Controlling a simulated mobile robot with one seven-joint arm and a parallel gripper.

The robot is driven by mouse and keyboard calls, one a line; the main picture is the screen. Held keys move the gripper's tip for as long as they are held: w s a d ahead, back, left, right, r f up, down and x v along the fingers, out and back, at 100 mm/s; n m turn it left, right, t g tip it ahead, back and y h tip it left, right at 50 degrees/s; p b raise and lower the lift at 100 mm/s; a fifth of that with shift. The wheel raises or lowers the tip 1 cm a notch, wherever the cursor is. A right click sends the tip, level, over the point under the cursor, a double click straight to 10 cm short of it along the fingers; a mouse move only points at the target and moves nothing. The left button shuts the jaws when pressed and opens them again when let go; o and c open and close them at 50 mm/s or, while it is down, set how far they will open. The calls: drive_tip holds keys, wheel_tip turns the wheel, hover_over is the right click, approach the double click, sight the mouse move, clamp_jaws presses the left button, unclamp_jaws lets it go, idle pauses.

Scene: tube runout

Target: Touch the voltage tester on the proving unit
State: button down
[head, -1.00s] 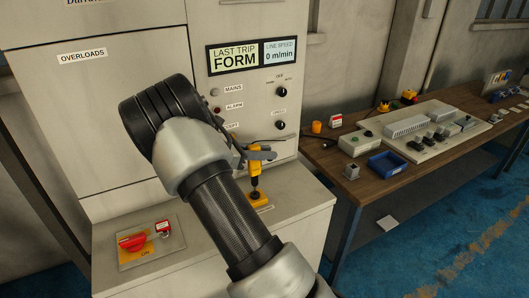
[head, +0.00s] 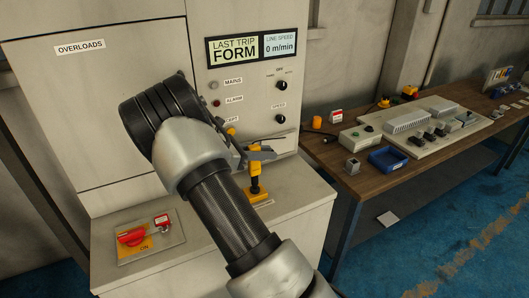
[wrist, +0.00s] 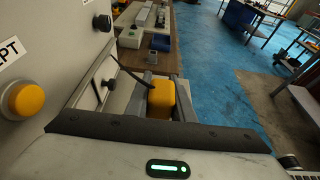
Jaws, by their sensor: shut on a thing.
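My gripper (head: 258,153) is shut on the yellow voltage tester (head: 255,168), which it holds upright over the cabinet's ledge. The tester has a dark section below its yellow body. A small yellow unit (head: 257,197), which looks like the proving unit, sits on the ledge directly beneath. The tester's lower end is at or just above this unit; I cannot tell whether they touch. In the wrist view the yellow tester body (wrist: 162,98) shows beyond my gripper's housing, with a dark lead beside it. The tester's tip is hidden there.
The cabinet front with knobs and lamps stands close behind my gripper. A red switch (head: 131,237) on a plate lies on the ledge at left. A wooden bench (head: 350,212) at right holds a blue tray (head: 388,160) and several devices.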

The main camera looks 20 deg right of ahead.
drive_tip(key=shift+r, duration=0.1)
idle(0.4)
wheel_tip(320, 180, up, 6)
drive_tip(key=p, duration=0.4)
idle(0.3)
drive_tip(key=shift+d, duration=0.1)
